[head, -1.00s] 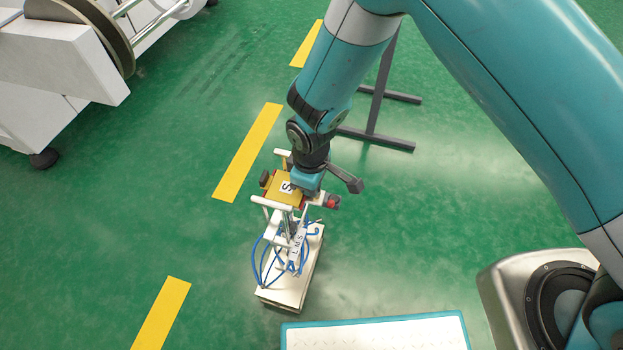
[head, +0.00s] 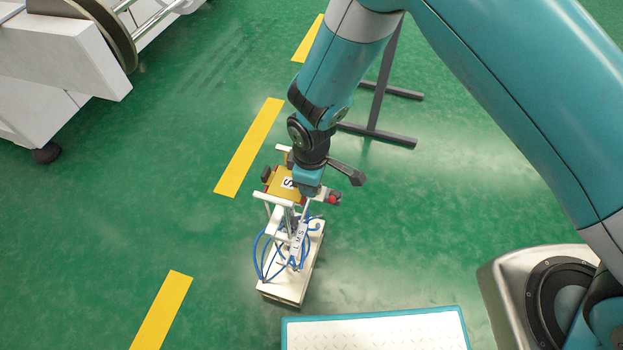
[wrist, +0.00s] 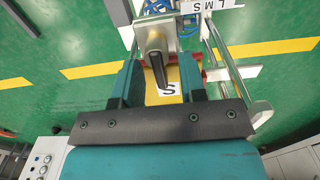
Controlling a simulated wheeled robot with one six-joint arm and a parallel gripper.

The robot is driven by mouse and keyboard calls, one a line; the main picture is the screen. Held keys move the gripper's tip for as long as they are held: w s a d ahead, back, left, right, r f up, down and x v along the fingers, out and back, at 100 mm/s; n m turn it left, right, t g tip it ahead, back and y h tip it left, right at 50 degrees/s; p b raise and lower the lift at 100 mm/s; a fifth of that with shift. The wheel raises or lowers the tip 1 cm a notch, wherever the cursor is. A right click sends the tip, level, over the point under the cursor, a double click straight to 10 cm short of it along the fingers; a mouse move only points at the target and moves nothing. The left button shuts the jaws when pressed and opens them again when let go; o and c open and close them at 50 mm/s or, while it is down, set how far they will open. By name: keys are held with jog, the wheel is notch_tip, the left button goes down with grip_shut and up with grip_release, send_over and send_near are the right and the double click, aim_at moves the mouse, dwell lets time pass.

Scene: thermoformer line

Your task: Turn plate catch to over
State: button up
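The plate catch appears to be the black lever (wrist: 155,52) on a pale metal bracket in the wrist view. It points down the picture toward the yellow block (wrist: 156,83) with an "S" label. My gripper (wrist: 158,78) is open, its two teal fingers apart on either side of the lever and block, with a visible gap to the lever. In the head view my gripper (head: 308,187) is over the far end of the unit, beside the yellow block (head: 282,182). The lever is hidden or too small to make out there.
The unit has a pale base (head: 290,288), blue hoses (head: 262,255), white rails and an "LMS" label (head: 299,240). A white machine (head: 60,60) stands at upper left, a dark stand (head: 378,110) behind my arm. Green floor is open to the left and right.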

notch_tip(320, 180, up, 17)
jog(key=p, duration=0.3)
jog(key=shift+r, duration=0.2)
dwell(0.4)
jog(key=s+d+r+m+y, duration=0.1)
jog(key=s+d+r+m, duration=0.15)
jog(key=r, duration=0.35)
jog(key=s+d+r+m+y, duration=0.1)
jog(key=d+r, duration=0.3)
jog(key=r, duration=0.2)
jog(key=s+d+r+m+y, duration=0.1)
jog(key=s+d+r+m, duration=0.1)
jog(key=s+d+r, duration=0.3)
jog(key=s+d+r+m+y, duration=0.1)
jog(key=s+d+r+m, duration=0.15)
jog(key=s, duration=0.45)
notch_tip(320, 180, up, 20)
jog(key=p, duration=1.9)
jog(key=shift+s+a+n+p, duration=0.15)
jog(key=shift+a+n+p, duration=0.15)
jog(key=shift+a+n, duration=0.1)
jog(key=shift+r, duration=0.1)
